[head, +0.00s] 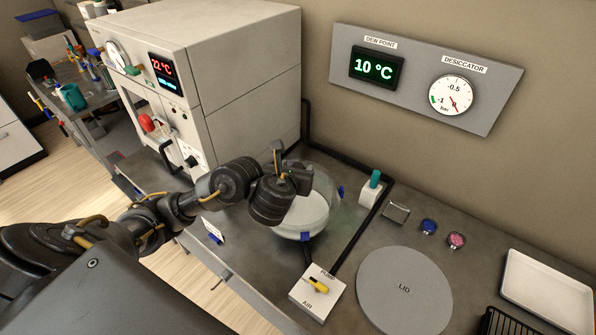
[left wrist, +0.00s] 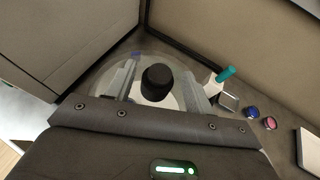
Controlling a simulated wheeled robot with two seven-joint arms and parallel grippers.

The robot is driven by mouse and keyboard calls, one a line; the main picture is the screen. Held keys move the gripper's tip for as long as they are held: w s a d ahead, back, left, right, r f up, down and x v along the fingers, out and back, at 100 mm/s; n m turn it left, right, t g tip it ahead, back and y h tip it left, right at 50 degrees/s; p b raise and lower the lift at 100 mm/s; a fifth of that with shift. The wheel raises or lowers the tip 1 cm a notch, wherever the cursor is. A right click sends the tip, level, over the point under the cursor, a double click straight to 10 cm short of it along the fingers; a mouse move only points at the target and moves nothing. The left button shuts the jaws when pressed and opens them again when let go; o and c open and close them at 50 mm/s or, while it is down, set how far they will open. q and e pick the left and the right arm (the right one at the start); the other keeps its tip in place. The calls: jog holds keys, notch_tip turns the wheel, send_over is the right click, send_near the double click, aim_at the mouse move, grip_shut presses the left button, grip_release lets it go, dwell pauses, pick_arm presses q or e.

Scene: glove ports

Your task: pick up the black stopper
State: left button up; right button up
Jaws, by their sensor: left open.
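The black stopper (left wrist: 157,83) shows in the left wrist view, on top of the clear glass desiccator. The desiccator (head: 300,218) stands on the bench in the head view, with blue clips at its rim. My left gripper (left wrist: 160,74) is open, with one grey finger on each side of the stopper in the picture; I cannot tell whether they touch it or how far above it they are. In the head view my left wrist and gripper (head: 295,178) are over the desiccator and hide the stopper. My right gripper is not in view.
A beige oven-like cabinet (head: 245,75) stands close at the left. A valve box (head: 317,291) with a yellow lever and a round LID plate (head: 404,290) lie in front. A teal-topped bottle (head: 371,188), small dishes (head: 429,227) and a white tray (head: 545,290) are to the right.

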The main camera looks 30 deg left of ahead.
pick_arm(q)
jog(key=c, duration=1)
jog(key=shift+c, duration=0.2)
jog(key=shift+r, duration=0.15)
